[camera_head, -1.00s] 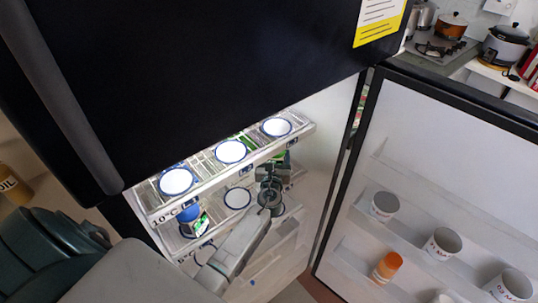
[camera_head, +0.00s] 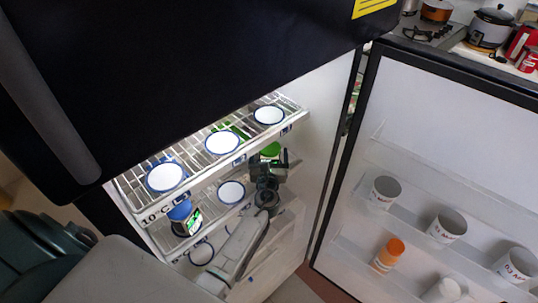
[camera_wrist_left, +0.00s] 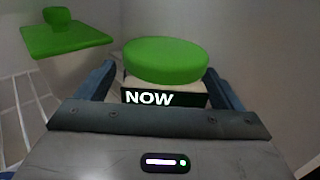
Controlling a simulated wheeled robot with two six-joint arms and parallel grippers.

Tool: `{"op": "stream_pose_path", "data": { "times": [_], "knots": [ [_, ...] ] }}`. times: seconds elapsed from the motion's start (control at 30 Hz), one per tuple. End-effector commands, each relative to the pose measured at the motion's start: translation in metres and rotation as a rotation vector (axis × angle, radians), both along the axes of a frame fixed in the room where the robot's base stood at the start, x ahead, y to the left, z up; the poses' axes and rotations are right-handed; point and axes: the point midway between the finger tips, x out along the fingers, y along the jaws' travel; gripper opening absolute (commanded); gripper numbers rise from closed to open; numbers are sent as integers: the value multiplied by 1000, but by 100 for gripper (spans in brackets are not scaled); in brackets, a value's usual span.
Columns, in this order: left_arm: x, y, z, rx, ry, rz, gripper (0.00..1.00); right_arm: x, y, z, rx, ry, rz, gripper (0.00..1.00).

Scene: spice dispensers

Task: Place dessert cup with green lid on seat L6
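The dessert cup's round green lid (camera_wrist_left: 165,60) fills the middle of the left wrist view, above a pale body with a dark "NOW" label (camera_wrist_left: 150,97). My left gripper's blue fingers (camera_wrist_left: 160,88) stand close on both sides of the cup and appear to hold it. In the head view, the green lid (camera_head: 271,150) shows just beyond my left gripper (camera_head: 268,172), at the right end of the lower fridge shelf. Seat L6 cannot be made out; the gripper and arm cover that area. My right gripper is out of view.
White blue-rimmed discs mark the upper shelf (camera_head: 222,143) and lower shelf (camera_head: 231,191). A blue-lidded cup (camera_head: 182,212) stands at the lower left. A square green lid (camera_wrist_left: 65,35) is left of the cup.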

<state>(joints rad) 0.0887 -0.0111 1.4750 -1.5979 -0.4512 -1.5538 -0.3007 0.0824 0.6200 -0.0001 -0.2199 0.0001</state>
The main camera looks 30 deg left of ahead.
Motion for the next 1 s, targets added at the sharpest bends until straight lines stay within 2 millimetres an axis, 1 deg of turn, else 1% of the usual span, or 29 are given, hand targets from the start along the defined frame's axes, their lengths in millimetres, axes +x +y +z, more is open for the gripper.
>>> {"op": "stream_pose_path", "data": {
  "times": [0.27,0.37,0.4,0.47,0.8,0.9,1.0],
  "knots": [
    [0,0,1,0,-1,0,88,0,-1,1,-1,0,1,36],
    [0,0,7,0,-1,0,88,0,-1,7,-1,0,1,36],
    [-4,-2,4,-1,0,0,88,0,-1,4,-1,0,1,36],
    [-13,-7,2,-2,0,0,88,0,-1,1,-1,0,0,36],
    [-79,-39,1,-4,0,1,88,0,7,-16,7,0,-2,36],
    [-93,-45,2,-3,0,0,88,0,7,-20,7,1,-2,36],
    [-102,-49,3,-2,-1,0,88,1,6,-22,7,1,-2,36]
  ]
}}
